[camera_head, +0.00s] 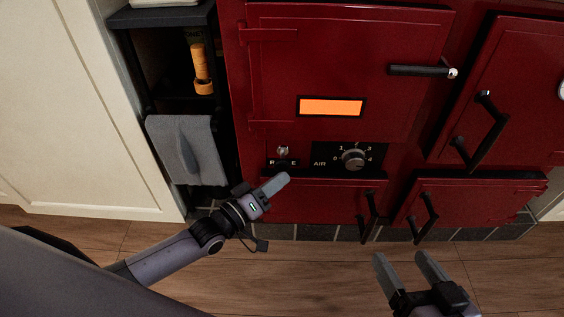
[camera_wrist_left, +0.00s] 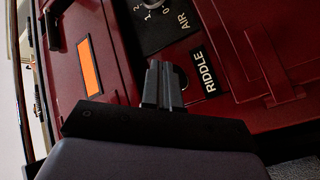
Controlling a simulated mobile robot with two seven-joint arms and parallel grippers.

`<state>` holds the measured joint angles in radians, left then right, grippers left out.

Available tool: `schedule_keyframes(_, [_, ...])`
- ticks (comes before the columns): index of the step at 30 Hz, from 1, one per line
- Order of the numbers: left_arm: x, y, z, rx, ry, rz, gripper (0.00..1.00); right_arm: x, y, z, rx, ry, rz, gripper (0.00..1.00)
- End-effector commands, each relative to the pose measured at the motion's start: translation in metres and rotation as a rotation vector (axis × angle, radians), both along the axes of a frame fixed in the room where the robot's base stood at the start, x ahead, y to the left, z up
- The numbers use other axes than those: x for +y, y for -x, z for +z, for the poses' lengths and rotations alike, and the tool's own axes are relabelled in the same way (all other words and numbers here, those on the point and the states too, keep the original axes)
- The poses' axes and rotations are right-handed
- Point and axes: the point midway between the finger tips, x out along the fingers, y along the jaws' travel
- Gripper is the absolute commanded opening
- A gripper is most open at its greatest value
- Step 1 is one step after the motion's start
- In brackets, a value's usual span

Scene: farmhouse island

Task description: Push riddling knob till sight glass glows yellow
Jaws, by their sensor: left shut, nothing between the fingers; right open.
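The red range stove (camera_head: 340,45) has a sight glass (camera_head: 331,107) that glows orange; it also shows orange in the left wrist view (camera_wrist_left: 89,66). The small metal riddling knob (camera_head: 282,151) sits below and left of it, above a label partly covered in the head view. In the left wrist view the RIDDLE label (camera_wrist_left: 208,71) is readable, and my fingers hide most of the knob area. My left gripper (camera_head: 279,181) is shut and empty, just below the knob in the head view; contact cannot be told. My right gripper (camera_head: 402,259) is open and empty, low at the right.
A numbered AIR dial (camera_head: 353,159) is right of the knob. Black door handles (camera_head: 480,130) stick out from the stove. A grey towel (camera_head: 184,150) hangs at the left, below a shelf with an orange-handled item (camera_head: 200,68). The wooden floor (camera_head: 310,275) in front is clear.

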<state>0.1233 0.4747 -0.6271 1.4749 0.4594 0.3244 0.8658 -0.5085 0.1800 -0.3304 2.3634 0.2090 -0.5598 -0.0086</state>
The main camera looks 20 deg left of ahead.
Motion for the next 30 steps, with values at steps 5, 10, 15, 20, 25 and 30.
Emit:
schedule_keyframes(5, [0.0009,-0.0032,0.0000,0.000,0.000,0.000,0.00,0.0000,0.0000,-0.0016,0.000,0.000,0.000,0.76])
schedule_keyframes(10, [0.0009,-0.0031,-0.0001,0.000,0.000,0.000,0.00,0.0001,-0.0006,-0.0009,0.000,-0.002,-0.002,0.76])
schedule_keyframes(15, [0.0014,-0.0044,-0.0004,0.000,0.000,0.000,0.00,0.0000,-0.0007,-0.0018,-0.001,-0.002,-0.002,0.76])
schedule_keyframes(20, [0.0018,-0.0062,-0.0007,0.001,-0.001,0.000,0.00,0.0001,-0.0005,-0.0033,0.000,-0.001,-0.001,0.76])
schedule_keyframes(25, [0.0024,-0.0081,-0.0008,0.001,-0.001,0.000,0.00,0.0001,-0.0004,-0.0046,0.000,-0.001,0.000,0.76])
schedule_keyframes(30, [0.0029,-0.0101,-0.0007,0.001,0.000,-0.001,0.00,0.0001,-0.0003,-0.0059,0.000,-0.001,0.000,0.76])
